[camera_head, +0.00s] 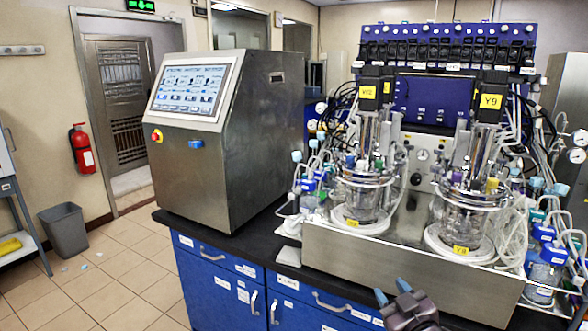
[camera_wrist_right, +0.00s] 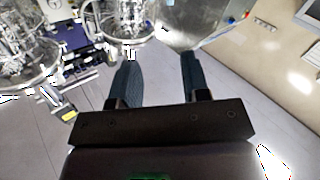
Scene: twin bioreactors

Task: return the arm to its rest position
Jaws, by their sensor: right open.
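My right gripper (camera_head: 392,293) shows at the bottom of the head view, in front of the blue cabinet's front edge. In the right wrist view its two dark fingers (camera_wrist_right: 158,78) stand apart with nothing between them. The gripper is open and empty, and it touches nothing that I can see. My left gripper is not in the head view.
A black-topped bench with blue drawers (camera_head: 214,285) carries a steel control cabinet with a touchscreen (camera_head: 190,90) and twin glass bioreactors (camera_head: 362,200) (camera_head: 467,222) on a steel base. A grey bin (camera_head: 65,232) stands left. The tiled floor (camera_head: 100,285) left of the bench is mostly clear.

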